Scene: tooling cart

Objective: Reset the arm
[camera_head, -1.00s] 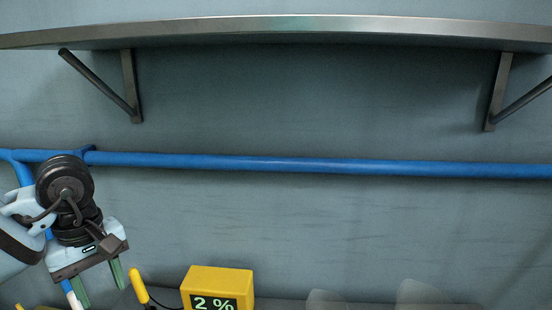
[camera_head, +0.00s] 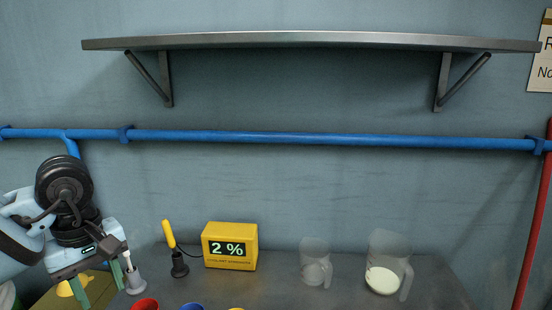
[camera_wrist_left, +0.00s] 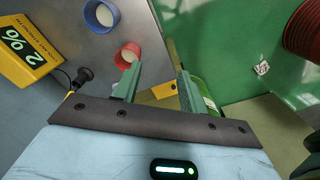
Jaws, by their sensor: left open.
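My left gripper (camera_head: 101,287) is at the lower left of the head view, with its green fingers pointing down. It also shows in the left wrist view (camera_wrist_left: 153,80), where the fingers are apart with nothing held between them. It hangs near the left end of the cart top (camera_head: 285,288), beside a white-tipped tool in a grey holder (camera_head: 134,282). My right gripper is in neither view.
A yellow box reading 2 % (camera_head: 230,246), a yellow-handled probe in a dark stand (camera_head: 172,245) and two clear jugs, empty (camera_head: 315,262) and with pale liquid (camera_head: 386,265), stand on the top. Red (camera_wrist_left: 127,56) and blue (camera_wrist_left: 101,15) cups are near my gripper.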

